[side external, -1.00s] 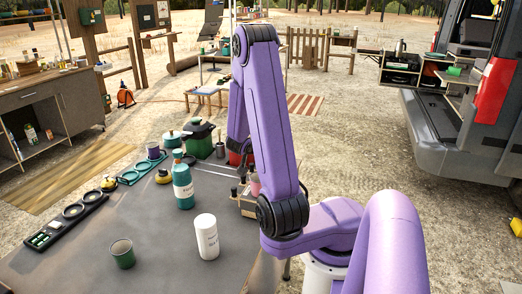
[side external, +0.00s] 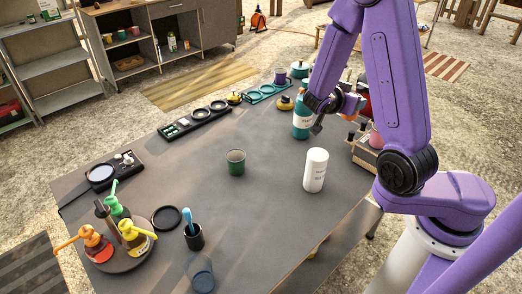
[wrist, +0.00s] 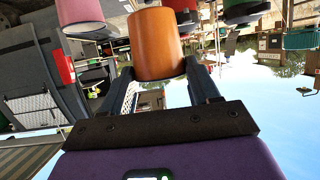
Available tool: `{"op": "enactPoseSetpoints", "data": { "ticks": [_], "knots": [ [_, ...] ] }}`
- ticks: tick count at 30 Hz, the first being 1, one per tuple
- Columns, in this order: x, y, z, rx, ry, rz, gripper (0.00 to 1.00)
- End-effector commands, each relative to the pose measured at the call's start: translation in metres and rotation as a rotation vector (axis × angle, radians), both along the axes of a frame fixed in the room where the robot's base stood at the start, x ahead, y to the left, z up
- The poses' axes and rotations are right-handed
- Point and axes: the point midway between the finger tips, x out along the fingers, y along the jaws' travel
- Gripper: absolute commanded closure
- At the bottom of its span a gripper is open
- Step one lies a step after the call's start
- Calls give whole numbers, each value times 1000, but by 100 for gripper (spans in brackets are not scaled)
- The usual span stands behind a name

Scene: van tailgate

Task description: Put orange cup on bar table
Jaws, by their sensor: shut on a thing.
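The orange cup (wrist: 157,42) shows large in the wrist view, between the two dark fingers of my gripper (wrist: 159,70). My gripper is shut on it. In the side external view my gripper (side external: 317,124) is at the far right part of the dark grey table (side external: 265,215), by the teal bottle (side external: 302,122). I cannot make out the orange cup in that view; it seems hidden behind the gripper or bottle. No label tells whether this grey table is the bar table.
A tray of pump bottles (side external: 120,257) is at the near left. A wooden caddy (side external: 366,153) and a pink cup (side external: 376,139) are at the right. Bare tabletop lies between them.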

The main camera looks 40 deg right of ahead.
Motion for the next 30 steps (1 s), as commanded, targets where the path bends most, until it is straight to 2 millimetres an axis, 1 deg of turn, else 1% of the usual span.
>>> {"op": "enactPoseSetpoints", "data": {
  "ticks": [1, 7, 15, 21, 30],
  "knots": [
    [5, 12, -2, -1, 2, 16, 70],
    [13, 57, -8, -2, 1, 51, 70],
    [10, 115, -15, -2, 1, 98, 70],
    [0, 148, -18, -2, 2, 126, 70],
    [-20, 186, -20, -2, 1, 165, 70]
  ]
}}
